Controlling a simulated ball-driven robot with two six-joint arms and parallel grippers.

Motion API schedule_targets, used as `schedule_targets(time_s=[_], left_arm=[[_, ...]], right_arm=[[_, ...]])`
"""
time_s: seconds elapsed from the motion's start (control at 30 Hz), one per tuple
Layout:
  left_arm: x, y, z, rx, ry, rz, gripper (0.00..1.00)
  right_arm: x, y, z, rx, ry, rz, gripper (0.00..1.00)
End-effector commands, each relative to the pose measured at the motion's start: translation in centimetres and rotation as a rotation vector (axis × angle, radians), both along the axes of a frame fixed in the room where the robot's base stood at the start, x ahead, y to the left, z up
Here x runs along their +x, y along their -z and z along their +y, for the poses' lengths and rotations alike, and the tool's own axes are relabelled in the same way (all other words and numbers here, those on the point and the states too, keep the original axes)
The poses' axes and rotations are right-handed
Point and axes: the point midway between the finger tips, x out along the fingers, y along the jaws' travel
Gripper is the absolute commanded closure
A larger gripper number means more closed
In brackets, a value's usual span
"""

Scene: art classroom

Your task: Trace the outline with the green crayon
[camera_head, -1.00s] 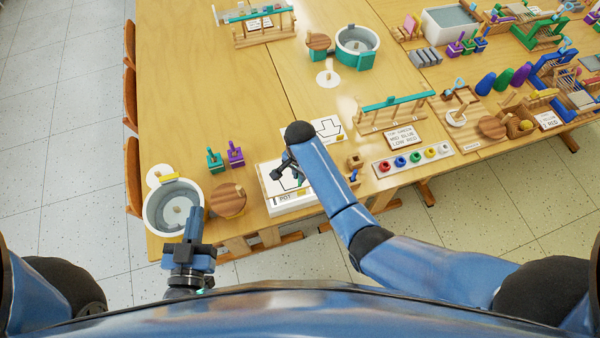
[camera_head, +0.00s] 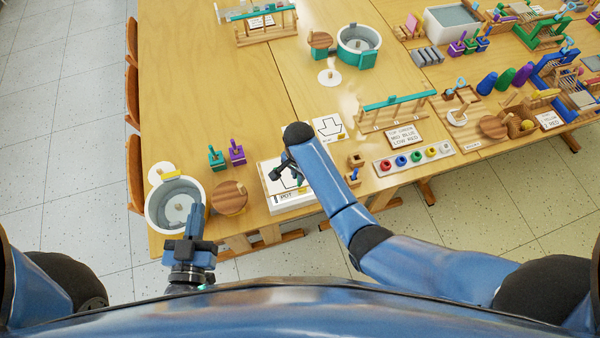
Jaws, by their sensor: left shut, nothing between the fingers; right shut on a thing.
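A white sheet (camera_head: 277,187) with a black outline, partly hidden by my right arm, lies on a white block labelled "POT" at the table's near edge. My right gripper (camera_head: 280,173) is over this sheet, shut on a thin thing. A small green part (camera_head: 299,182), likely the green crayon, shows beside the gripper; its tip and any contact with the paper are too small to tell. My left gripper (camera_head: 196,212) is shut and empty, in front of the right side of a round grey-white tub (camera_head: 155,215).
A wooden disc (camera_head: 229,198) and green (camera_head: 216,158) and purple (camera_head: 236,153) stamps stand left of the sheet. An arrow card (camera_head: 328,127), a teal-topped rack (camera_head: 395,103) and a strip of coloured knobs (camera_head: 412,157) are to the right.

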Motion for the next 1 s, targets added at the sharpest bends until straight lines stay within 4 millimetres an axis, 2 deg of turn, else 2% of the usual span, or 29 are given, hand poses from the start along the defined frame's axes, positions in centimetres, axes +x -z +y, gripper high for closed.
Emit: schedule_targets(time_s=[1.0], left_arm=[[0.00,-0.30,0.00,0.000,0.000,0.000,1.00]], right_arm=[[-0.42,0.10,1.09,0.000,0.000,0.001,1.00]])
